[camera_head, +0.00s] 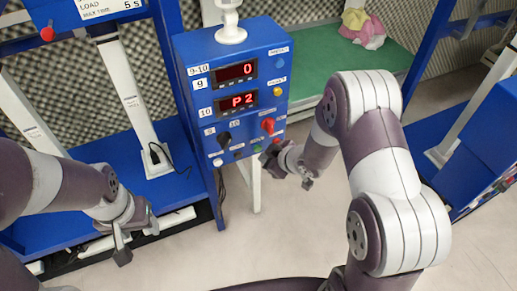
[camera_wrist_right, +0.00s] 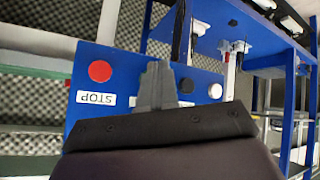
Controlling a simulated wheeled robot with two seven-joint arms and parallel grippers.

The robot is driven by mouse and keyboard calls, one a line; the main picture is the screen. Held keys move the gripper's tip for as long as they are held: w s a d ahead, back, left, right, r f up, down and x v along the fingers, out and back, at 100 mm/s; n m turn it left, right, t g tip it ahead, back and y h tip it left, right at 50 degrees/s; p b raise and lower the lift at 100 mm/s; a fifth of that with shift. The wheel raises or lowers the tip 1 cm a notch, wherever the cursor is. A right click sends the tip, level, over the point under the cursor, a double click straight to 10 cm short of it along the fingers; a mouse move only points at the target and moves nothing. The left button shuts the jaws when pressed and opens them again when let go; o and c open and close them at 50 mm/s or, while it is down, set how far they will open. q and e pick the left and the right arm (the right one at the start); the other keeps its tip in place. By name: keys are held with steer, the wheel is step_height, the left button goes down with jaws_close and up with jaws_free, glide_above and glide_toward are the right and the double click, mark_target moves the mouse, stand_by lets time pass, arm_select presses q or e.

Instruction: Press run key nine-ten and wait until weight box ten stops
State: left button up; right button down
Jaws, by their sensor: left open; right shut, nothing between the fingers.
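The blue control box (camera_head: 236,100) has a red display reading 0 beside label 9 and one reading P2 beside label 10. Label 9-10 is at its upper left. A red knob (camera_head: 268,125), a black knob (camera_head: 224,138), a green button (camera_head: 257,148) and a white button (camera_head: 217,162) are low on it. My right gripper (camera_head: 273,158) is shut beside its lower right corner; contact is unclear. In the right wrist view its shut fingers (camera_wrist_right: 158,85) overlap a blue panel with a red button (camera_wrist_right: 100,71) labelled STOP. My left gripper (camera_head: 133,237) is open and empty. I cannot identify weight box ten.
A blue-framed rig (camera_head: 150,165) with white posts stands at left, and another blue frame (camera_head: 486,140) at right. A green surface (camera_head: 312,68) behind the box carries a pink and yellow object (camera_head: 362,27). Open floor lies below the box.

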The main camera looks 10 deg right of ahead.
steer(key=shift+w, duration=0.15)
steer(key=shift+w+a, duration=0.1)
steer(key=shift+w, duration=0.2)
